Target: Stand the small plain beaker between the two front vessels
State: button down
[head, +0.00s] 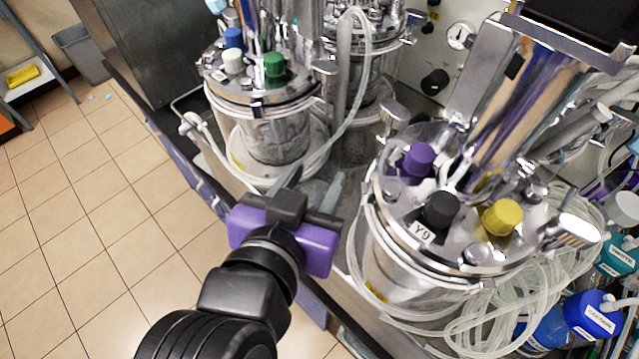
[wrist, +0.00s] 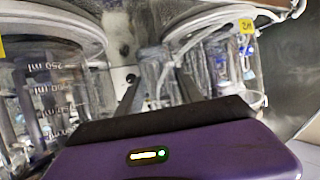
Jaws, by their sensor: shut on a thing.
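The left front vessel (head: 272,135) is a steel-lidded glass jar with blue, white and green caps. The right front vessel (head: 400,268) has purple, black and yellow caps. My purple and black gripper (head: 312,184) reaches in at the front of the gap between them. Its fingers are shut on a clear glass piece, which looks like the small plain beaker (head: 312,190). In the wrist view the beaker (wrist: 155,76) shows faintly between the dark fingers (wrist: 157,92), with a glass vessel on either side. Its base is hidden, so I cannot tell whether it touches the bench.
Another steel vessel (head: 368,100) stands behind the gap. Clear tubing (head: 350,60) loops around the vessels, and more coils (head: 470,318) lie at the lower right near blue-capped bottles (head: 592,315). The tiled floor (head: 90,210) at left is open.

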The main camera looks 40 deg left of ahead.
aim_at(310, 205)
jog(key=shift+f, duration=1.85)
jog(key=shift+f, duration=0.2)
jog(key=c, duration=0.8)
grip_release()
jog(key=shift+o, duration=0.2)
jog(key=shift+r, duration=0.15)
